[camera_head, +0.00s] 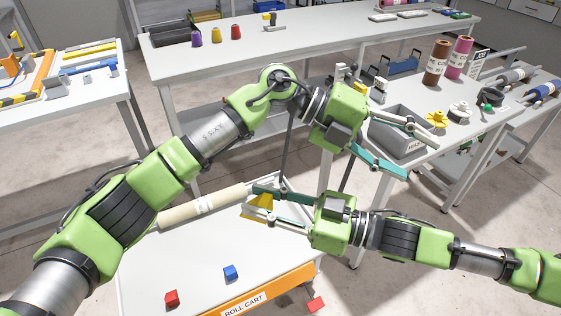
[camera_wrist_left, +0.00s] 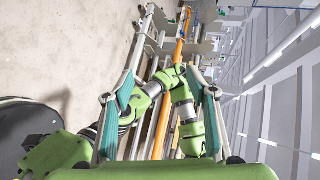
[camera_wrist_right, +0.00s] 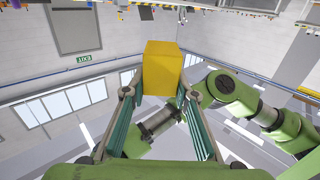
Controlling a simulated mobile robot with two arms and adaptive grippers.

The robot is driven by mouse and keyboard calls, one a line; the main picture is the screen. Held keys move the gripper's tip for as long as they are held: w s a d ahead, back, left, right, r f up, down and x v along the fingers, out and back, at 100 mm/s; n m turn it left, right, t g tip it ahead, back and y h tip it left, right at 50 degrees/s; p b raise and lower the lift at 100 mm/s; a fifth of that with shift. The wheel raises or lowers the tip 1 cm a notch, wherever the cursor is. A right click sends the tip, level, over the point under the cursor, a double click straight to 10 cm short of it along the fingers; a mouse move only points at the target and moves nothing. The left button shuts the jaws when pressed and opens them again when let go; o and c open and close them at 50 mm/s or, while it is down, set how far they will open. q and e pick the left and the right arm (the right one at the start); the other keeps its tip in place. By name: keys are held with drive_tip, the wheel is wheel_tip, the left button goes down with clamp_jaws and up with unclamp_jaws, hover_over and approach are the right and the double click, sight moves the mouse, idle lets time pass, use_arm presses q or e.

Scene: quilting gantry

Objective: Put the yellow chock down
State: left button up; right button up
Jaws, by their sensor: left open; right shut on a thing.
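The yellow chock (camera_head: 262,202) is between the fingers of my right gripper (camera_head: 251,202), over the back right part of the roll cart (camera_head: 190,262). I cannot tell whether it touches the cart top. In the right wrist view the yellow chock (camera_wrist_right: 163,66) sits at the fingertips, and my right gripper (camera_wrist_right: 160,92) is shut on it. My left gripper (camera_head: 416,154) is open and empty, in front of the grey bin on the right table. In the left wrist view its fingers are spread with nothing between them.
A beige roll (camera_head: 203,204) lies along the cart's back. A blue chock (camera_head: 231,272) and a red chock (camera_head: 171,298) stand at its front; another red piece (camera_head: 316,305) is beyond its right corner. The middle of the cart top is clear. A grey bin (camera_head: 398,140) is at right.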

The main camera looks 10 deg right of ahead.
use_arm(q)
drive_tip(key=s+a+f+m+t+y, duration=0.1)
drive_tip(key=s+a+m+t+y, duration=0.15)
drive_tip(key=y, duration=0.25)
drive_tip(key=n+t+y, duration=0.1)
drive_tip(key=t+y, duration=0.4)
drive_tip(key=y, duration=0.6)
approach(264, 200)
drive_tip(key=shift+g, duration=0.25)
drive_tip(key=x, duration=1.1)
drive_tip(key=shift+w+f, duration=0.1)
drive_tip(key=shift+w, duration=0.15)
drive_tip(key=c, duration=1.2)
drive_tip(key=shift+c, duration=0.2)
use_arm(e)
drive_tip(key=o, duration=1.2)
